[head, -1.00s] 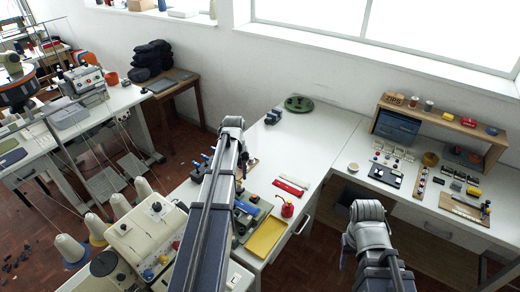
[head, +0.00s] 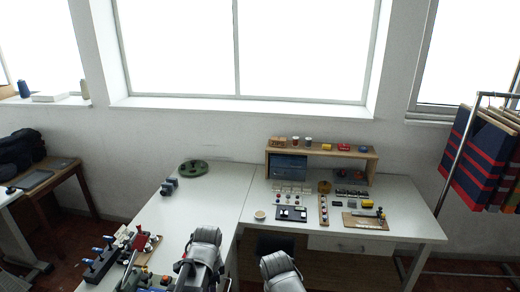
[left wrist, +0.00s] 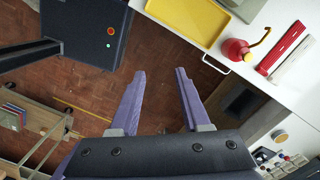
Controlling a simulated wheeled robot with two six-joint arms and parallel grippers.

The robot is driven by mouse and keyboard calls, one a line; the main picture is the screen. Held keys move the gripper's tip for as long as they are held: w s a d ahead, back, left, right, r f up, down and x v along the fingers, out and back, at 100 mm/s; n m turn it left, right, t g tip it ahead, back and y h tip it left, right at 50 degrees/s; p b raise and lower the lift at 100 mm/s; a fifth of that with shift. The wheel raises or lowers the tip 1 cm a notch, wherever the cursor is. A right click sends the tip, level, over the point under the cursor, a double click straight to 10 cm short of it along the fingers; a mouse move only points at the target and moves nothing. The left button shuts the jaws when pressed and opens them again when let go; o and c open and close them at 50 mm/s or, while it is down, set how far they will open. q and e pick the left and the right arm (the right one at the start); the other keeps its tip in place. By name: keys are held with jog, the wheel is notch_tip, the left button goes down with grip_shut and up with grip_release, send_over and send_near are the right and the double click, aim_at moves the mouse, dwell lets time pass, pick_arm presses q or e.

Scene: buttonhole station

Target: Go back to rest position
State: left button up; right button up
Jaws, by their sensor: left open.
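My left gripper (left wrist: 158,72) shows in the left wrist view, with two purple fingers spread apart and nothing between them. It is over the brown tiled floor (left wrist: 150,100), beside the white table's front edge. In the head view only upper links of my two arms show at the bottom edge. The left arm's link stands in front of the white table (head: 215,198), and the right arm's link is to its right. My right gripper is out of the picture.
A yellow tray (left wrist: 190,18), a red oil can (left wrist: 236,50) and a red strip (left wrist: 287,46) lie on the table near the left gripper. A wooden shelf (head: 322,150) stands on the right table. A rack of striped cloths (head: 478,155) is at far right.

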pick_arm(q)
jog(key=s+d+f+n+b, duration=0.1)
jog(key=s+d+n, duration=0.7)
jog(key=n, duration=0.1)
jog(key=shift+s+d+f, duration=0.3)
jog(key=shift+d+f, duration=0.1)
dwell(1.3)
